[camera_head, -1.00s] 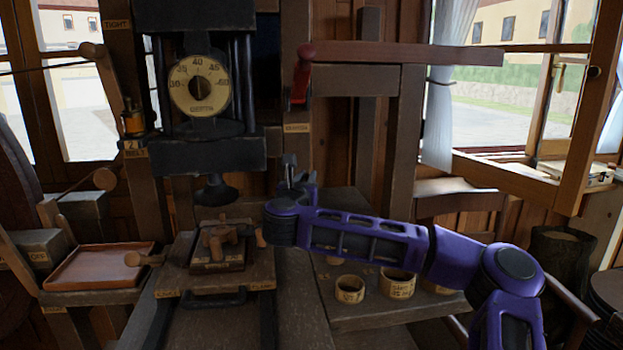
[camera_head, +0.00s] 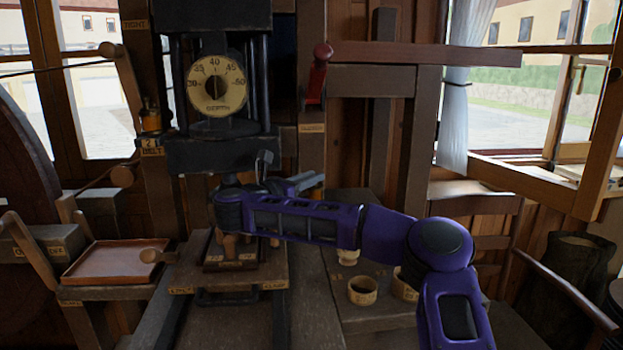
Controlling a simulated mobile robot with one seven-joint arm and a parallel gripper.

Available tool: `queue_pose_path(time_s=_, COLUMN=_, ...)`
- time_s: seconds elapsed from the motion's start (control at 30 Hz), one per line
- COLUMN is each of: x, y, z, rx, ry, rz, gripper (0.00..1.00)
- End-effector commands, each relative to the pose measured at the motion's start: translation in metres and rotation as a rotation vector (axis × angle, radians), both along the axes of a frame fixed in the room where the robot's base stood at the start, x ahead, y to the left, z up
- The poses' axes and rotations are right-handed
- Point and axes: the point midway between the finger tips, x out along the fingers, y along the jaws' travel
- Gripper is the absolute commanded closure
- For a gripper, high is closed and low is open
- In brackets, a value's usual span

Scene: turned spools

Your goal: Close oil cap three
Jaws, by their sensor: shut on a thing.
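My purple arm crosses the middle of the view, its wrist in front of the press. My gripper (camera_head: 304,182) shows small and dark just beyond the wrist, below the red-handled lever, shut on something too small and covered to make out. An amber oil cup (camera_head: 152,121) stands on the left post of the press, above a tag (camera_head: 152,146) that seems to read 2. My gripper is well to the right of this cup and lower. I cannot pick out a cap marked three.
The press has a round dial (camera_head: 216,84). A red-knobbed lever (camera_head: 318,76) hangs right of it. A reddish tray (camera_head: 113,264) lies at the left. Labelled rings (camera_head: 362,291) stand on the right bench below my arm.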

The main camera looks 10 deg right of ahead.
Motion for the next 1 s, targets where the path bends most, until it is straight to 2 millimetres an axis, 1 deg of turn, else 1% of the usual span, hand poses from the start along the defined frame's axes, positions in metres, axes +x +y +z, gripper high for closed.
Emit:
queue_pose_path(time_s=0.27, x=0.0, y=-0.001, z=-0.002, rx=0.001, ry=0.005, rz=-0.001, gripper=1.0)
queue_pose_path(time_s=0.3, x=0.0, y=-0.001, z=-0.002, rx=0.001, ry=0.005, rz=-0.001, gripper=0.74)
queue_pose_path(time_s=0.43, x=0.0, y=0.0, z=-0.002, rx=0.001, ry=0.004, rz=0.0, gripper=0.51)
queue_pose_path(time_s=0.47, x=0.0, y=0.0, z=-0.002, rx=0.001, ry=0.004, rz=0.0, gripper=0.49)
queue_pose_path(time_s=0.77, x=-0.001, y=0.001, z=-0.001, rx=0.0, ry=0.001, rz=0.001, gripper=0.49)
queue_pose_path(time_s=0.87, x=-0.005, y=0.006, z=-0.001, rx=0.0, ry=0.001, rz=0.001, gripper=0.49)
queue_pose_path(time_s=1.0, x=-0.022, y=0.024, z=0.0, rx=0.0, ry=0.0, rz=0.005, gripper=0.49)
